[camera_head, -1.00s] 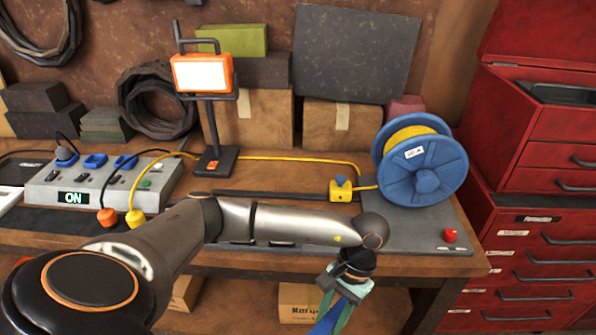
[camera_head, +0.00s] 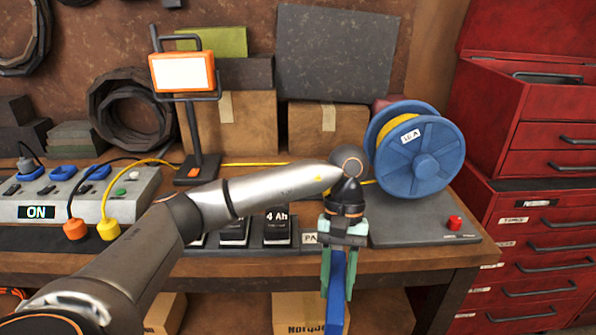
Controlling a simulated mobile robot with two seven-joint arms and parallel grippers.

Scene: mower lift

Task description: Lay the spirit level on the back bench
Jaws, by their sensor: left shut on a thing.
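My left gripper (camera_head: 338,278) hangs fingers-down in front of the bench's front edge, with its greenish fingers shut on a blue bar, the spirit level (camera_head: 336,300). The bar points down and toward me, and its upper part is hidden between the fingers. The back bench (camera_head: 425,258) is a wooden table behind the gripper. My left arm crosses over the bench and hides part of its top. My right gripper is not in view.
On the bench stand a power strip (camera_head: 75,200), a work lamp (camera_head: 182,75), a blue cable reel (camera_head: 415,160) on a dark plate and several black battery packs (camera_head: 277,226). Cardboard boxes (camera_head: 235,125) line the back. A red drawer cabinet (camera_head: 530,220) stands at the right.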

